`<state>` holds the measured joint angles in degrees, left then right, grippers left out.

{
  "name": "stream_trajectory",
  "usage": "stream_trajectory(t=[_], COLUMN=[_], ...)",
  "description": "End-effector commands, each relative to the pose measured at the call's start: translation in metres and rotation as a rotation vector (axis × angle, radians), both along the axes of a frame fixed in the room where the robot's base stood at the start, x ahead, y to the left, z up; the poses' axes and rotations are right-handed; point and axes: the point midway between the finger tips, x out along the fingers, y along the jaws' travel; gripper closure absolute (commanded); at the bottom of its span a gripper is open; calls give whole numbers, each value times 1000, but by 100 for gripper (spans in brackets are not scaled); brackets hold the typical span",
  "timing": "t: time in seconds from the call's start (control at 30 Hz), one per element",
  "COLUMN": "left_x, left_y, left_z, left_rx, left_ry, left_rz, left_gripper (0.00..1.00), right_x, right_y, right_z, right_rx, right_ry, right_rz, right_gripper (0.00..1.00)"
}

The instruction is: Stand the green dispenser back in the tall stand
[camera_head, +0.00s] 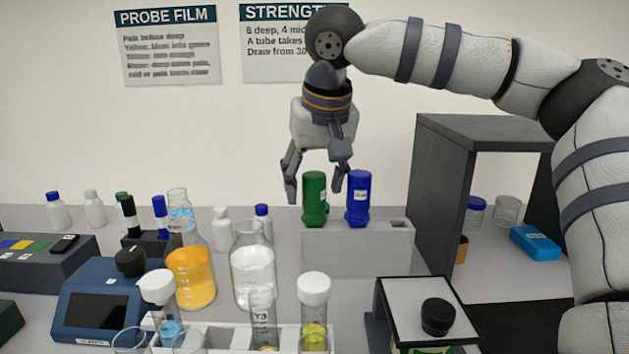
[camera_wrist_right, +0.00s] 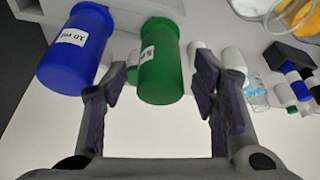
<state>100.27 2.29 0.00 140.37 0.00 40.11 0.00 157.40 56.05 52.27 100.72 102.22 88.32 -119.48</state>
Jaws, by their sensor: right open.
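The green dispenser (camera_head: 314,196) stands upright in the top of the tall stand (camera_head: 355,252), a light grey block, at the stand's left end. The blue dispenser (camera_head: 358,200) stands upright just right of it. My right gripper (camera_head: 315,186) points down at the green dispenser, open, with a finger on either side of it. In the wrist view the green dispenser (camera_wrist_right: 163,62) lies between the parted fingers (camera_wrist_right: 160,80), with a visible gap on the right side; contact on the left is unclear. The blue dispenser (camera_wrist_right: 76,50) is outside the left finger. My left gripper is out of view.
An empty slot (camera_head: 398,224) shows at the stand's right end. A dark grey shelf frame (camera_head: 437,200) rises right of the stand. A flask (camera_head: 252,275), an orange beaker (camera_head: 193,280) and a tube rack (camera_head: 225,338) stand in front and left.

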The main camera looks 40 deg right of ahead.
Motion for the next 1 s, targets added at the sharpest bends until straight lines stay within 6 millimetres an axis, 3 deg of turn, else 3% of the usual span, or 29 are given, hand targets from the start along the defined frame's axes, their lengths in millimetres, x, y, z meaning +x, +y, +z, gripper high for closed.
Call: stream_trajectory(t=[0.07,0.33,0.5,1.0], left_x=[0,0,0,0], left_y=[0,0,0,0], left_z=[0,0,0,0], left_rx=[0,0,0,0], left_ry=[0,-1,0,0], left_rz=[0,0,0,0], left_gripper=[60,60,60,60], right_x=[-2,-26,-38,-42], right_y=[1,13,18,19], right_z=[8,73,102,110], right_rx=[-1,-1,-1,0], right_ry=[-3,-6,-4,-1], right_rz=[0,0,0,0], right_gripper=[46,46,46,46])
